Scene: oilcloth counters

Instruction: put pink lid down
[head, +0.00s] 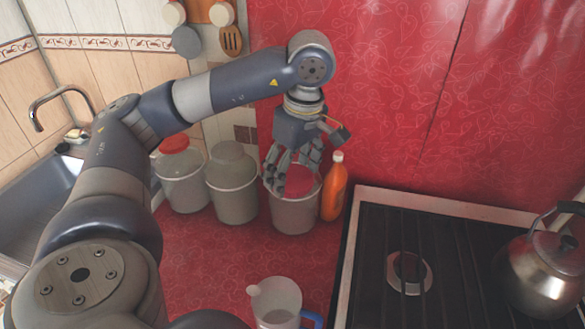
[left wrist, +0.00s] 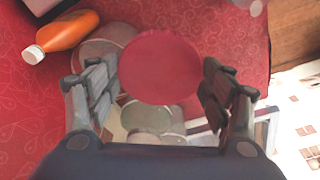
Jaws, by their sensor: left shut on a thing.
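The pink lid (left wrist: 160,67) is a round red-pink disc between the fingers of my left gripper (left wrist: 161,92). In the head view the lid (head: 295,181) shows behind the fingers of my left gripper (head: 292,172), over the mouth of the rightmost grey canister (head: 295,214). The left gripper is shut on the lid. In the left wrist view the lid partly hides that canister (left wrist: 100,50) and looks offset from it. I cannot tell whether lid and canister touch. My right gripper is in neither view.
An orange bottle (head: 334,188) stands close right of the canister. A grey-lidded canister (head: 231,190) and a red-lidded one (head: 183,178) stand left. A clear jug (head: 277,300) is in front, the stove (head: 440,240) with a kettle (head: 545,265) right. Red counter (head: 215,255) between is clear.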

